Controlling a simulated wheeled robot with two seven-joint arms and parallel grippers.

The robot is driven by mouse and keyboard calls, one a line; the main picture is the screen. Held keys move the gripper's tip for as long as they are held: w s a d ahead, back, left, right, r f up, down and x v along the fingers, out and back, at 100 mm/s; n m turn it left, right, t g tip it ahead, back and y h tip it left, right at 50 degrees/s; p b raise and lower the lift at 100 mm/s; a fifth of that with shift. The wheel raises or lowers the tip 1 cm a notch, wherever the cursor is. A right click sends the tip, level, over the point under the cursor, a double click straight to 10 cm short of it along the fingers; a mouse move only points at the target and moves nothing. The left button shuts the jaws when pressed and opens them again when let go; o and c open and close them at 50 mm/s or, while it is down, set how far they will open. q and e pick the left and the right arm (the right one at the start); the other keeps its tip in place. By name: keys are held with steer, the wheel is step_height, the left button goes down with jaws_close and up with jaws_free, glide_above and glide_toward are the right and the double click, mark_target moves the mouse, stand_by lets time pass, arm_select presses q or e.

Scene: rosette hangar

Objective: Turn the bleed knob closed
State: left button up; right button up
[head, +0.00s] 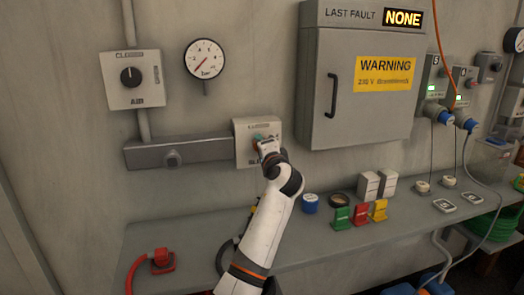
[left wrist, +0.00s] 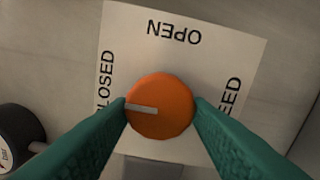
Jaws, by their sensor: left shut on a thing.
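The bleed knob (left wrist: 163,112) is round and orange, with a white pointer line. It sits on a pale plate (left wrist: 125,30), where OPEN, CLOSED and a partly hidden word ending in EED are printed. In the left wrist view the pointer points left, toward CLOSED. My left gripper (left wrist: 160,103) has its green fingers on both sides of the knob and is shut on it. In the head view the same plate (head: 242,155) is on the wall, and my left gripper (head: 262,143) covers most of the knob. My right gripper is not in view.
A black knob on a plate (head: 117,97) and a gauge (head: 205,60) are at upper left. A grey cabinet (head: 312,85) is at upper right.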

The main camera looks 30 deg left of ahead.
arm_select(q)
steer(key=shift+f, duration=0.1)
steer(key=o, duration=1)
steer(key=b+v, duration=0.1)
steer(key=v, duration=1.1)
steer(key=shift+b, duration=0.35)
